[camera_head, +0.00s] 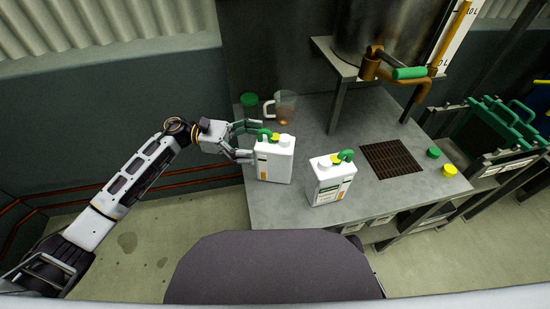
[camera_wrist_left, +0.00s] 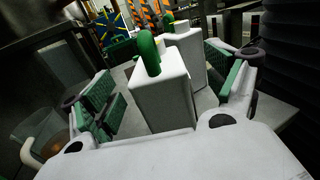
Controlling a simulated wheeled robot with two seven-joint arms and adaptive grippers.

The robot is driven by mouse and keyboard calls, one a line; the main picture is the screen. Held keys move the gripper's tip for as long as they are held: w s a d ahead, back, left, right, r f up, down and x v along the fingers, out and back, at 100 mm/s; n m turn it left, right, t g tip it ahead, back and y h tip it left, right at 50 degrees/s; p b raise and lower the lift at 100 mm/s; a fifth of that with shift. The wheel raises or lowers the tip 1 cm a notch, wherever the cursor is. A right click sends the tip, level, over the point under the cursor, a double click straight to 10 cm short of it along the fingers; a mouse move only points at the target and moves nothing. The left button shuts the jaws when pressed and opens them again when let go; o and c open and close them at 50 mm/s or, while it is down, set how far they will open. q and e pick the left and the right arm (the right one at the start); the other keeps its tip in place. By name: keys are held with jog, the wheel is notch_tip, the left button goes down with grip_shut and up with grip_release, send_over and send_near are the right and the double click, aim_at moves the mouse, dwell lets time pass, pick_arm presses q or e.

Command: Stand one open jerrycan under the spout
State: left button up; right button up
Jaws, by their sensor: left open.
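A white jerrycan (camera_head: 275,163) with a green handle stands near the table's left front edge. A second white jerrycan (camera_head: 327,187), also green-handled, stands to its right. I cannot tell surely whether either mouth is open. My left gripper (camera_head: 254,141) is open at the left side of the first jerrycan. In the left wrist view that jerrycan (camera_wrist_left: 160,95) stands between the spread green-padded fingers, with gaps beside it; the second jerrycan (camera_wrist_left: 187,50) is partly hidden behind it. The copper spout (camera_head: 369,68) with a green lever (camera_head: 409,73) hangs from the tank at the back. My right gripper is not seen.
A brown drain grate (camera_head: 391,159) lies in the table right of the jerrycans. A green cap (camera_head: 433,153) and a yellow cap (camera_head: 450,170) lie beyond it. A clear jug (camera_head: 287,108) and a green object (camera_head: 249,100) stand behind the gripper. Tank legs rise from the table's back.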

aim_at(268, 142)
pick_arm(q)
jog(key=shift+s+d, duration=0.1)
jog(key=shift+d, duration=0.3)
jog(key=shift+s+d, duration=0.2)
jog(key=shift+d, duration=2.4)
grip_shut()
